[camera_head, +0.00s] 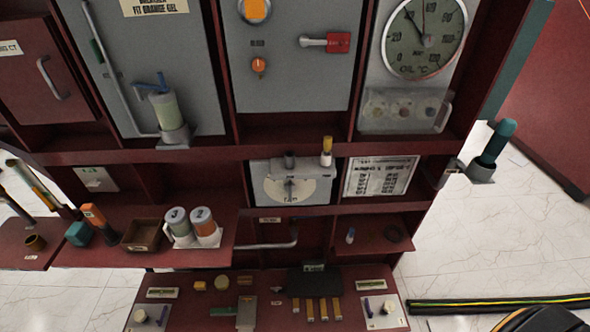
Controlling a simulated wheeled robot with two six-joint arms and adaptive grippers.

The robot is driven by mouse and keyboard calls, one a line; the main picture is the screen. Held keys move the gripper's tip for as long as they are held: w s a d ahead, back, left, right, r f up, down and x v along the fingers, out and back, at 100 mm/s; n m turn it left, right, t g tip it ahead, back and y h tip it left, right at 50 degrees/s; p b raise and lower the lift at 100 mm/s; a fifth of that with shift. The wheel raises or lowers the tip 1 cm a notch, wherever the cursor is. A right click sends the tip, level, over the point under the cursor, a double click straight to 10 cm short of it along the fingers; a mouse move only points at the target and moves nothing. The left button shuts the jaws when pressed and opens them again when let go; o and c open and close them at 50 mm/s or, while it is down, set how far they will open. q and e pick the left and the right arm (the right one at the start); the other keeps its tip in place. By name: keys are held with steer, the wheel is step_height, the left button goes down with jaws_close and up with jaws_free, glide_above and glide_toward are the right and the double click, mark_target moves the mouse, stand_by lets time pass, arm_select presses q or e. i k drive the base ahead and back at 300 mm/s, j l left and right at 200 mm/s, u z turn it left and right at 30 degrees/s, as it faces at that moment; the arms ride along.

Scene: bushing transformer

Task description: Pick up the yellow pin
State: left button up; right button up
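A yellow-topped pin (327,145) with a pale lower part stands upright at the top edge of the white dial box (291,184), at the middle of the cabinet. A grey pin (290,160) stands to its left on the same box. Several short yellow bars (323,309) stick out from a dark block (314,283) on the lower shelf.
The red cabinet has a middle ledge with two jars (206,227) and a brown box (141,235). A teal-topped cylinder (496,143) sits in a bracket at the right. A large gauge (425,38) is above. A black striped cable (490,304) lies on the floor, otherwise clear at right.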

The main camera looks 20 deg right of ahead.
mark_target(327, 139)
steer(key=j+z, duration=0.1)
steer(key=z, duration=0.3)
steer(key=j+z, duration=0.15)
steer(key=z, duration=0.25)
steer(key=i+j, duration=0.05)
